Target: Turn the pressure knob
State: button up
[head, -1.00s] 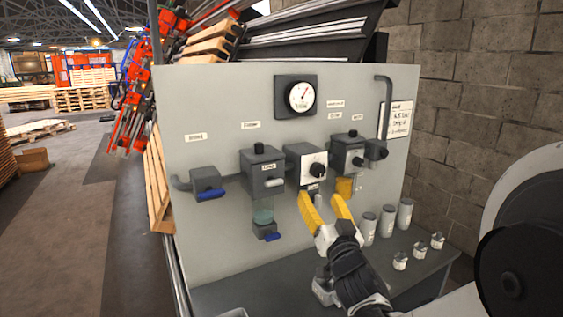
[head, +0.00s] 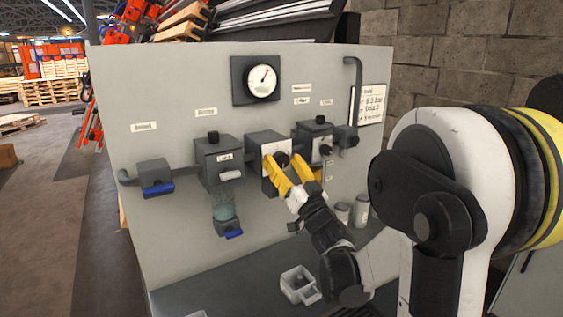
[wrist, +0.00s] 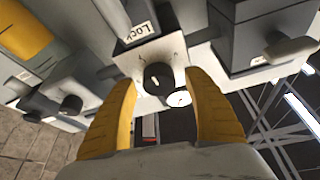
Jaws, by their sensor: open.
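The pressure knob (head: 282,159) is a round black knob on the white face of a grey box (head: 257,143) at the middle of the panel. It also shows in the wrist view (wrist: 158,76), ahead of my fingers and between their tips. My gripper (head: 285,163) has yellow fingers and is open. In the head view its fingertips are at the knob's two sides, one left and one right. I cannot tell whether they touch it. A small white dial (wrist: 178,98) is beside the knob in the wrist view.
A round gauge (head: 262,81) is above the box. A grey unit with a clear bowl (head: 223,209) is to the left, and a valve with a blue lever (head: 158,187) further left. Another black-knobbed box (head: 314,138) is close on the right. Grey canisters (head: 361,209) and an open cup (head: 299,284) are on the bench.

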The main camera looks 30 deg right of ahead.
jog(key=shift+w+r, duration=0.15)
jog(key=shift+w, duration=0.2)
jog(key=c, duration=1.2)
jog(key=shift+d+n, duration=0.1)
jog(key=shift+n, duration=0.3)
jog(key=n+y, duration=0.2)
jog(key=n, duration=0.2)
jog(key=n+y, duration=0.2)
jog(key=n, duration=0.1)
jog(key=shift+n+y, duration=0.3)
jog(key=shift+n, duration=0.1)
jog(key=n+g+y, duration=0.1)
jog(key=n, duration=0.1)
jog(key=n+y+p, duration=0.1)
jog(key=n, duration=0.2)
jog(key=n+g+y+p, duration=0.1)
jog(key=n, duration=0.2)
jog(key=shift+a+g, duration=0.2)
jog(key=shift+g, duration=0.1)
